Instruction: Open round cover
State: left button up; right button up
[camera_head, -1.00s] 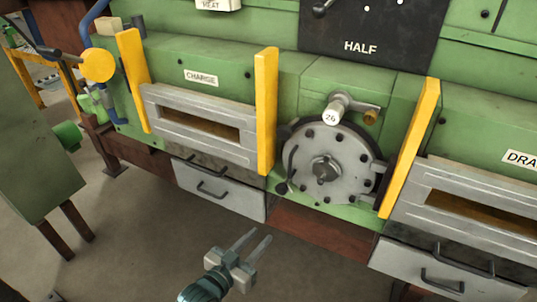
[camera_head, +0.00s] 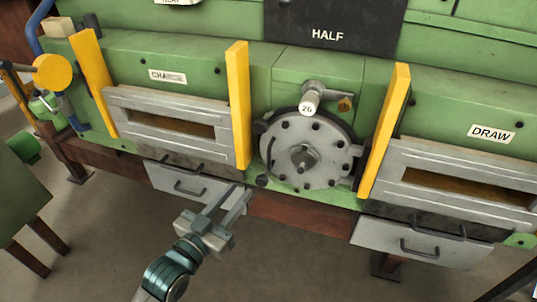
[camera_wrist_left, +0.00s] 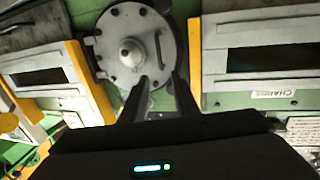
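The round cover (camera_head: 325,160) is a grey metal disc with bolts around its rim and a central knob (camera_head: 304,157). It sits flat against the green furnace front between two yellow posts. My left gripper (camera_head: 232,195) is in front of and below the cover, to its left in the head view, with its two fingers apart and nothing between them. In the left wrist view the cover (camera_wrist_left: 117,60) shows beyond the fingertips (camera_wrist_left: 158,84), apart from them as far as I can tell. A curved handle on the cover shows near the fingertips there. My right gripper is not in view.
A white knob marked 26 (camera_head: 310,102) sits above the cover. Yellow posts (camera_head: 239,105) and (camera_head: 386,130) stand out on either side. Grey drawers (camera_head: 195,184) with handles lie below the charge and draw slots. The floor in front is clear.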

aim_at(268, 157)
pick_arm(q)
jog(key=p+x, duration=0.4)
jog(key=x, duration=1.1)
jog(key=shift+w+d, duration=0.15)
jog(key=shift+w, duration=0.1)
jog(key=shift+w+d, duration=0.25)
jog(key=shift+w, duration=0.1)
jog(key=shift+c, duration=0.3)
grip_shut()
